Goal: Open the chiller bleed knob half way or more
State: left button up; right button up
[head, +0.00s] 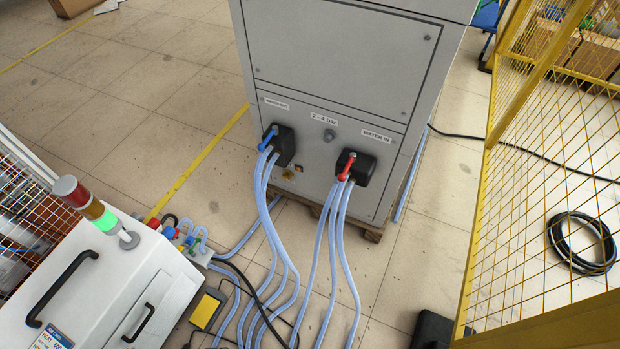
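The chiller (340,62) is a tall grey cabinet at the top middle of the head view, standing on a wooden pallet. Its lower panel carries a small round grey knob (329,135) below a "2 - 4 bar" label. A small brass-yellow fitting (288,175) sits lower on the panel. I cannot tell for certain which is the bleed knob, nor how far either is turned. A blue lever (268,138) and a red lever (347,166) sit on black blocks beside the knob. Neither of my grippers is in view.
Several pale blue hoses (330,265) run from the black blocks across the floor. A white machine (110,290) with a signal lamp (90,205) stands at lower left. A yellow mesh fence (490,170) stands at right. Tiled floor (155,115) left of the chiller is clear.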

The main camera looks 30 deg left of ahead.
aim_at(288, 174)
jog(key=z, duration=0.25)
jog(key=i, duration=0.9)
jog(key=u, duration=0.5)
